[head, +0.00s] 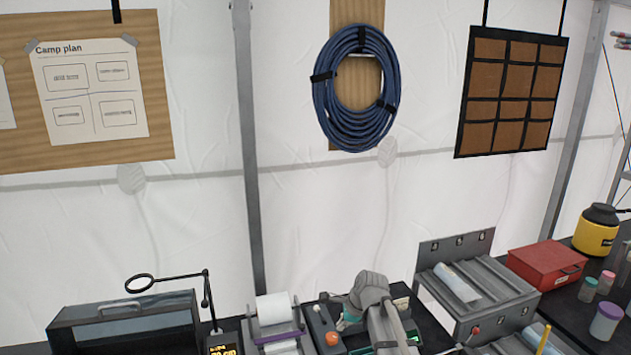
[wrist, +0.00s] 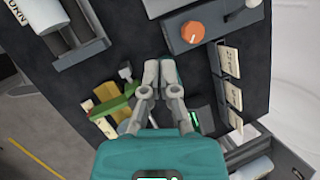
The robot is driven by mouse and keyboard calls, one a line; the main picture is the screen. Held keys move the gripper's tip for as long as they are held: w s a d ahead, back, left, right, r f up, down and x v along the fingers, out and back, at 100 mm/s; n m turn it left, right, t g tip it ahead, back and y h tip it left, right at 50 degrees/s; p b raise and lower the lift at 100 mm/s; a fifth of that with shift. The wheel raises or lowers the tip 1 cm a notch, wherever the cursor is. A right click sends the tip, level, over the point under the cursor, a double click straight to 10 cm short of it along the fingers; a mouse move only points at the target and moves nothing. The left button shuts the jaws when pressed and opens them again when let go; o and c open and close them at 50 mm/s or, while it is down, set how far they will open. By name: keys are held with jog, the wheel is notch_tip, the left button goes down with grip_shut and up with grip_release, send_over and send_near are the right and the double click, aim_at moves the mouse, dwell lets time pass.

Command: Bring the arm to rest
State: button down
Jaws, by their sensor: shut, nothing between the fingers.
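My gripper (wrist: 159,70) shows in the wrist view with its two grey fingers side by side, shut and empty, pointing toward the dark table top (wrist: 88,72). In the head view my grey arm comes up from the lower edge and bends over the table. Only a small teal part of the gripper shows there, and its fingertips are hidden. A grey box with an orange knob (wrist: 193,32) lies just beyond the fingertips and to their right, apart from them. Green and yellow blocks (wrist: 115,103) lie to the left of the fingers.
A white paper roll (head: 273,308) in its holder stands left of my arm. A grey rack (head: 470,285) and a red box (head: 546,263) stand to the right. Upright cards (wrist: 232,94) stand right of the fingers. A blue cable coil (head: 355,88) hangs above.

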jog(key=s+d+f+n+g+h+b, duration=0.1)
jog(key=s+d+f+n+h+b, duration=0.1)
jog(key=s+n, duration=0.7)
jog(key=s+d+f+n+g+h+b, duration=0.1)
jog(key=s+d+f+n+h+b, duration=0.1)
jog(key=s+d+f+n+b, duration=0.3)
jog(key=shift+s+d+f+n+b, duration=0.3)
jog(key=shift+s+d+f+n, duration=0.9)
jog(key=shift+s+n, duration=0.75)
